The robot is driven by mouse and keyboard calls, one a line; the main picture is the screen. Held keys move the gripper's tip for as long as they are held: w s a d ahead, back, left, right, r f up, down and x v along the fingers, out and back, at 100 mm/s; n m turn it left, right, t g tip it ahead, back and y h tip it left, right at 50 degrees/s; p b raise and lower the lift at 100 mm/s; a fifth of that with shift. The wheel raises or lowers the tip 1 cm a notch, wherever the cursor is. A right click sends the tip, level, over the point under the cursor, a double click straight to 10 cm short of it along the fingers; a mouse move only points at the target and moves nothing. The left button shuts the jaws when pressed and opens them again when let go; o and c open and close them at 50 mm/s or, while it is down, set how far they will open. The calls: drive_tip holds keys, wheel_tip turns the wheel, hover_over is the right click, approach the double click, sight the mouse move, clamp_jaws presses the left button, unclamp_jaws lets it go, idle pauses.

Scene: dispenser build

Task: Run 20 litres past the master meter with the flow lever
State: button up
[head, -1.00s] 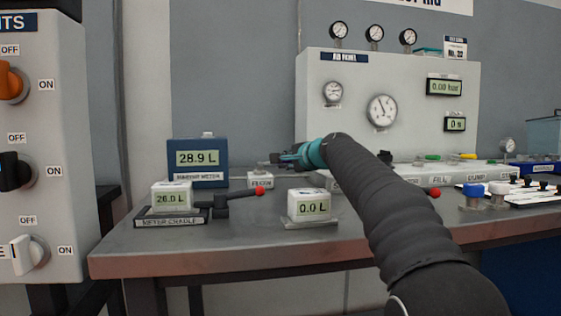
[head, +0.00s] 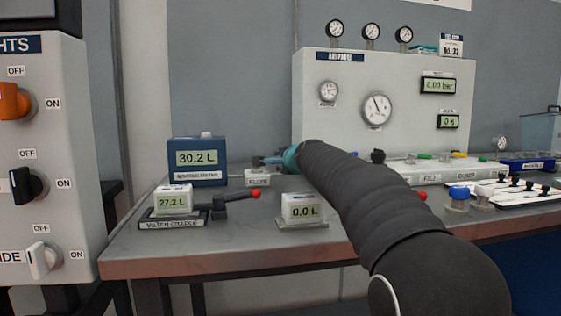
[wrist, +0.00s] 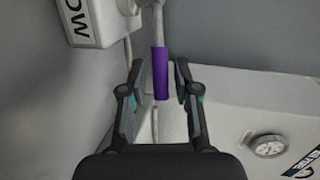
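The master meter (head: 197,158) is a blue box at the back left of the bench in the head view, reading 30.2 L. The flow lever (wrist: 160,73) has a purple grip and rises from a white box marked FLOW (wrist: 95,22) in the wrist view. My gripper (wrist: 161,88) is open, with one finger on each side of the purple grip and a small gap showing at both sides. In the head view my gripper (head: 272,160) is small and partly hidden by my arm, right of the master meter, and the lever cannot be made out there.
Another white meter (head: 301,205) reads 0.0 L. The air panel (head: 340,130) stands behind, and a switch cabinet (head: 40,120) is at the left.

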drive_tip(key=shift+s, duration=0.1)
drive_tip(key=v, duration=1.2)
drive_tip(key=shift+a, duration=0.1)
